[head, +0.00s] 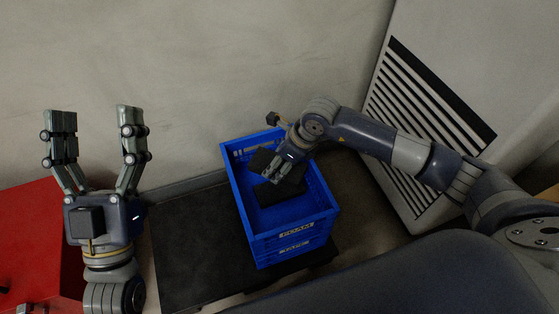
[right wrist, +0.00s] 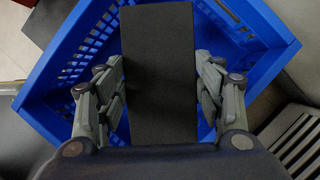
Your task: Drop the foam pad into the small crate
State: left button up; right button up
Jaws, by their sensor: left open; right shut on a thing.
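The foam pad is a flat black rectangle. In the right wrist view the foam pad (right wrist: 158,70) lies between the fingers of my right gripper (right wrist: 160,88), which is shut on it. In the head view my right gripper (head: 273,172) reaches over the open top of the small blue crate (head: 246,204), with dark pad surface showing around its fingers. I cannot tell whether the pad touches the crate floor. The blue crate also shows around the pad in the right wrist view (right wrist: 62,75). My left gripper (head: 97,112) is open and empty, pointing up at the left, away from the crate.
The crate stands on a dark low platform (head: 185,255) near a pale wall. A red cabinet (head: 28,235) is at the left. A pale unit with a black slatted vent (head: 425,95) stands at the right, close to my right arm.

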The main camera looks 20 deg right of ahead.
jog(key=shift+f, duration=0.1)
dwell(0.3)
jog(key=o, duration=1)
jog(key=shift+c, duration=0.2)
jog(key=v, duration=1.2)
jog(key=shift+f, duration=0.1)
